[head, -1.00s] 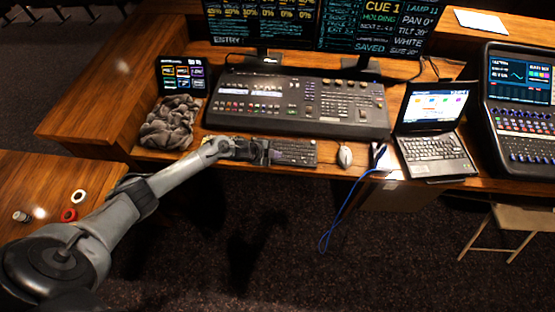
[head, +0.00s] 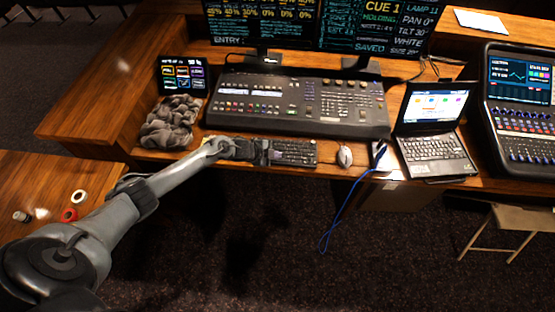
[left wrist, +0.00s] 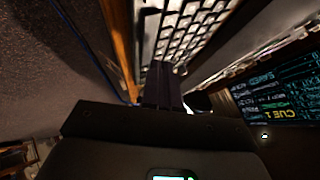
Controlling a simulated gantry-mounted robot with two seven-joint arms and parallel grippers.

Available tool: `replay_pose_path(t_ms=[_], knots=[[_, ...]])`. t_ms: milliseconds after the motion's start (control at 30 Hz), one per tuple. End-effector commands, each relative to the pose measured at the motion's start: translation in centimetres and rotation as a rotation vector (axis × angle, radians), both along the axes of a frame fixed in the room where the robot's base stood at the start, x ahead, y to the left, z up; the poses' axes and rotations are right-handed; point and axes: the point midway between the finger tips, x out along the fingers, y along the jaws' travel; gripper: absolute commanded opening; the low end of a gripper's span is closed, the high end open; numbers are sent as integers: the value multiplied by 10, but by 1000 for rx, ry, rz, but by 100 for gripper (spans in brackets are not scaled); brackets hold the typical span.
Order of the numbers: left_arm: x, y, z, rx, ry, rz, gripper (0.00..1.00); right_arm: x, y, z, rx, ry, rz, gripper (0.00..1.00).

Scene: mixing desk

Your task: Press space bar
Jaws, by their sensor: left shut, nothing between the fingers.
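A dark keyboard (head: 296,153) lies near the front edge of the desk, below the large lighting console. Its pale keys fill the top of the left wrist view (left wrist: 190,28). My left gripper (head: 265,153) is shut and empty over the left end of the keyboard in the head view. In the left wrist view its shut fingertips (left wrist: 161,72) point at the keys near the keyboard's edge. I cannot tell whether they touch a key. The space bar cannot be made out clearly. My right gripper is in neither view.
A mouse (head: 344,157) sits right of the keyboard, then a blue cable (head: 347,203) hanging off the desk edge and a laptop (head: 434,140). The lighting console (head: 300,103) lies behind the keyboard. A crumpled grey cloth (head: 170,122) lies to the left.

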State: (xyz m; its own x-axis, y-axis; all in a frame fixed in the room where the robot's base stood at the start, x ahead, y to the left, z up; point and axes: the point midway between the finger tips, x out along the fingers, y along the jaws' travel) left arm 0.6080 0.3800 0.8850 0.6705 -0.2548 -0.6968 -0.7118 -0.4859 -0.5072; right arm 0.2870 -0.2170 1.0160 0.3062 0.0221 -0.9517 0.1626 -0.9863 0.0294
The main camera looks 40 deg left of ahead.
Motion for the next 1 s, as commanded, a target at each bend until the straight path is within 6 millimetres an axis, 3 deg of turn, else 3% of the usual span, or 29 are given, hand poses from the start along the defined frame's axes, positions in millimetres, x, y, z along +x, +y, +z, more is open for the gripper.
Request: replay_pose_path(t_ms=[1000], knots=[[0,0,-9,0,0,0,0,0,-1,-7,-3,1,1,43]])
